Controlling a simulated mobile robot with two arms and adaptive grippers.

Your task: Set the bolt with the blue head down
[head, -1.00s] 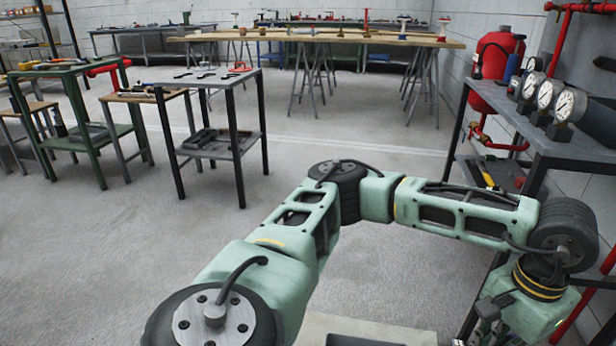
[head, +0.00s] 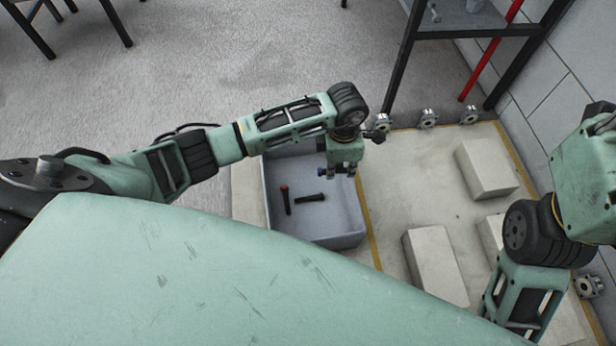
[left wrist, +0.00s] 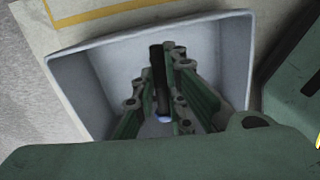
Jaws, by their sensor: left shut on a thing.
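My left gripper (head: 338,172) hangs over the back right part of a grey bin (head: 345,240) in the head view. In the left wrist view its fingers (left wrist: 165,100) are shut around a dark bolt (left wrist: 157,62), with a blue head (left wrist: 165,119) showing low between them. The bin's wall (left wrist: 80,95) surrounds the fingers in that view. Whether the bolt touches the bin is unclear. A red-headed bolt (head: 285,201) and another dark bolt (head: 310,198) lie on the bin floor. My right arm shows at the right edge; its gripper is out of view.
The bin stands on a pale slab (head: 395,160) with yellow edge lines. Pale blocks (head: 487,168) (head: 435,265) stand right of the bin. Several flanged fittings (head: 428,118) line the slab's edge. A dark-legged shelf (head: 400,70) stands behind; open floor (head: 250,60) lies at back left.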

